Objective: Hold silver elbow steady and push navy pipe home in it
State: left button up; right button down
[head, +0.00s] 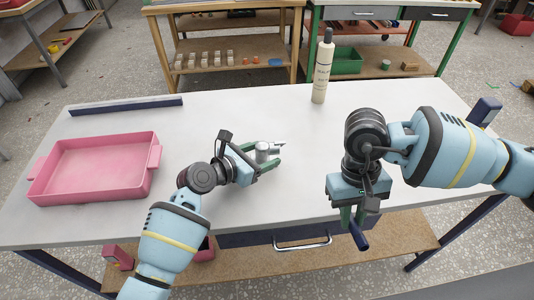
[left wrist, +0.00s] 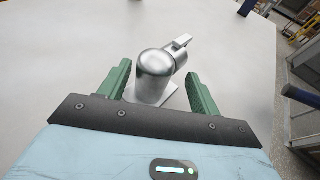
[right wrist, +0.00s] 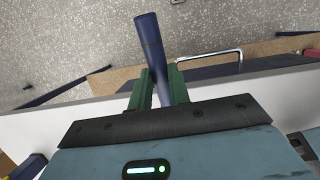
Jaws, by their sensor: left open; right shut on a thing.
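The silver elbow (head: 262,150) stands on the white table, its side outlet pointing right in the head view. It also shows in the left wrist view (left wrist: 153,72), on a small flat base. My left gripper (head: 261,157) is open, with its green fingers on either side of the elbow; in the left wrist view gaps show between fingers and elbow. My right gripper (head: 354,212) is shut on the navy pipe (right wrist: 150,45), near the table's front edge. The pipe (head: 358,237) sticks out beyond the fingers, tilted downward, apart from the elbow.
A pink tray (head: 95,195) takes up the table's left side, with a dark blue bar (head: 127,105) behind it. A cream bottle (head: 321,75) stands at the back edge. The table between the elbow and my right gripper is clear. A drawer handle (head: 302,244) is below the front edge.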

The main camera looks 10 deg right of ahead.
pick_arm(q)
jog(key=shift+w+d+f, duration=0.2)
jog(key=shift+w+d, duration=0.15)
jog(key=shift+d, duration=0.2)
pick_arm(e)
jog(key=shift+f, duration=0.35)
pick_arm(q)
jog(key=c, duration=1)
jog(key=shift+o, duration=0.2)
